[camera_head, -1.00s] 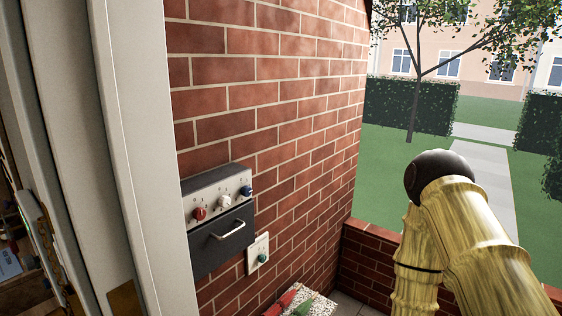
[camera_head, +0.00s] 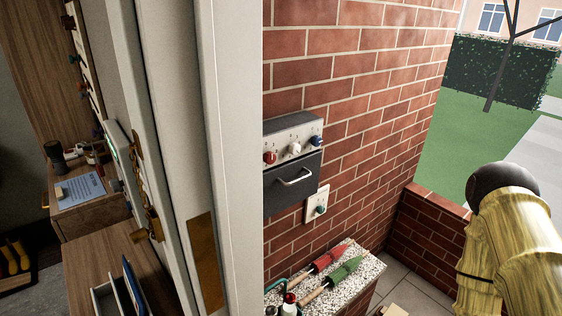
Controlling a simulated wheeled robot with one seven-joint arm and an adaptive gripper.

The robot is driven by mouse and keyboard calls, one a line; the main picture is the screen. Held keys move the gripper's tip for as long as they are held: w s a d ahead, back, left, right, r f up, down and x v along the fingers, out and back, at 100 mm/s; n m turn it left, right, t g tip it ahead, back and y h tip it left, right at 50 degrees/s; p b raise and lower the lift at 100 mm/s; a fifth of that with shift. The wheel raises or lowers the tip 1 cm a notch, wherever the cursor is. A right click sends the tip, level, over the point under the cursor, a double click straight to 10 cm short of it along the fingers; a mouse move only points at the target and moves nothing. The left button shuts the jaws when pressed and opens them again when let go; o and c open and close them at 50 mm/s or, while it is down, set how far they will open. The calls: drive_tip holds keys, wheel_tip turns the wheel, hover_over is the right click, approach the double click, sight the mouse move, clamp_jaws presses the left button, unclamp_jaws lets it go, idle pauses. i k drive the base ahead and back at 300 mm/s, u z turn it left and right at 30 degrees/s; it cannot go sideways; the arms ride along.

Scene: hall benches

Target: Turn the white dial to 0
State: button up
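The white dial (camera_head: 294,148) sits in the middle of a silver panel (camera_head: 303,135) on a dark wall box, between a red dial (camera_head: 270,157) on its left and a blue dial (camera_head: 316,141) on its right. Small marks ring the dials, but they are too small to read. The box has a drawer front with a metal handle (camera_head: 295,177). My yellowish arm shows at the right, well apart from the box. My gripper is out of the picture.
A white door frame (camera_head: 231,140) stands close to the box's left side. Below is a speckled counter (camera_head: 367,268) with red and green handled tools and bottles. A wall plate with a green button (camera_head: 320,209) is under the box. A low brick wall (camera_head: 432,245) stands at the right.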

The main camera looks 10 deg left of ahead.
sight(294, 149)
drive_tip(key=z, duration=1.25)
drive_tip(key=k, duration=1)
drive_tip(key=u, duration=1.1)
drive_tip(key=i, duration=0.5)
drive_tip(key=u, duration=0.1)
